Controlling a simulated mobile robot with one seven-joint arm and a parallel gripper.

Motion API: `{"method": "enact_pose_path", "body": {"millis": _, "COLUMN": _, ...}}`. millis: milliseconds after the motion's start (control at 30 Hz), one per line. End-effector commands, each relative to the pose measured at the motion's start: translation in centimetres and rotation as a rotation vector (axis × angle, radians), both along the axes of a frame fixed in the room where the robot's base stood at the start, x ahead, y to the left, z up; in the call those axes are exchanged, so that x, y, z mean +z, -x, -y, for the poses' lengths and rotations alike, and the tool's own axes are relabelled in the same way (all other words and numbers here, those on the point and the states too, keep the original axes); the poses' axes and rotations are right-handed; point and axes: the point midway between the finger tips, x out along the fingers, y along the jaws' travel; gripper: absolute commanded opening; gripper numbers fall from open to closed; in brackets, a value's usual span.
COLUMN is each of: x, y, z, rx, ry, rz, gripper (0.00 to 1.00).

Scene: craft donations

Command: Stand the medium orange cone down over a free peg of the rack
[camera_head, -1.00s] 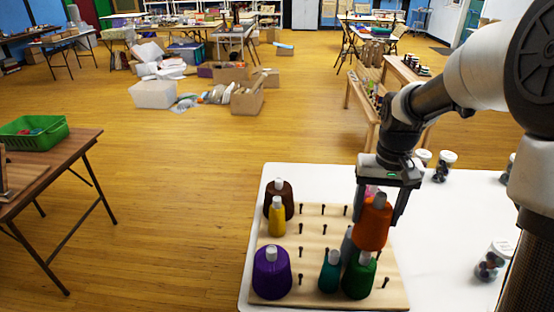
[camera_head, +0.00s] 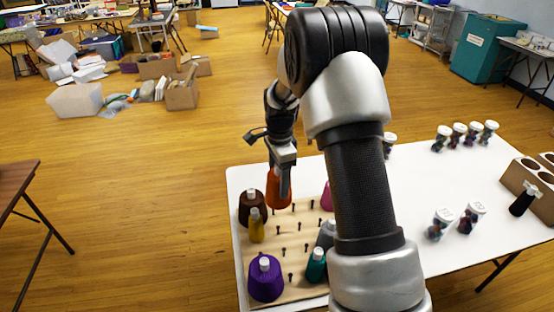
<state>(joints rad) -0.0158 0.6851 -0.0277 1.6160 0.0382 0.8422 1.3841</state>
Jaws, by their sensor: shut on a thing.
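The orange cone (camera_head: 273,190) hangs in my gripper (camera_head: 282,180) over the back part of the wooden rack (camera_head: 272,292), just right of the brown cone. My gripper points down and is shut on it. The cone looks upright. Its lower edge is close to the rack, but I cannot tell if a peg is inside it. Several bare dark pegs (camera_head: 284,247) stand in the middle of the rack.
My arm hides the rack's right side. The white table (camera_head: 455,190) holds several lidded jars (camera_head: 470,215), a black bottle (camera_head: 523,201) and a cardboard holder (camera_head: 535,180) at right. A brown table (camera_head: 15,185) stands at far left, across open floor.

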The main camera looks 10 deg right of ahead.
Motion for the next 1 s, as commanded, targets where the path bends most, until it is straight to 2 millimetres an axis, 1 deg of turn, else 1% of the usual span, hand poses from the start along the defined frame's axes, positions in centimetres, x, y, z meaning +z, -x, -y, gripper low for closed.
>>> {"method": "enact_pose_path", "body": {"millis": 33, "x": 0.5, "y": -0.4, "z": 0.0, "rx": -0.063, "ry": 0.004, "rz": -0.002, "gripper": 0.33}}
{"method": "enact_pose_path", "body": {"millis": 100, "x": 0.3, "y": -0.7, "z": 0.0, "rx": -0.134, "ry": 0.008, "rz": -0.001, "gripper": 0.33}}
{"method": "enact_pose_path", "body": {"millis": 167, "x": 0.1, "y": -0.9, "z": 0.0, "rx": -0.170, "ry": 0.010, "rz": 0.000, "gripper": 0.33}}
{"method": "enact_pose_path", "body": {"millis": 367, "x": -1.1, "y": -1.0, "z": 0.1, "rx": -0.190, "ry": 0.011, "rz": 0.001, "gripper": 0.33}}
{"method": "enact_pose_path", "body": {"millis": 467, "x": -2.0, "y": -1.0, "z": 0.1, "rx": -0.190, "ry": 0.011, "rz": 0.001, "gripper": 0.33}}
{"method": "enact_pose_path", "body": {"millis": 667, "x": -4.5, "y": -1.0, "z": 0.1, "rx": -0.188, "ry": 0.011, "rz": 0.000, "gripper": 0.33}}
{"method": "enact_pose_path", "body": {"millis": 1000, "x": -9.5, "y": -1.0, "z": 0.0, "rx": -0.187, "ry": 0.011, "rz": 0.001, "gripper": 0.33}}
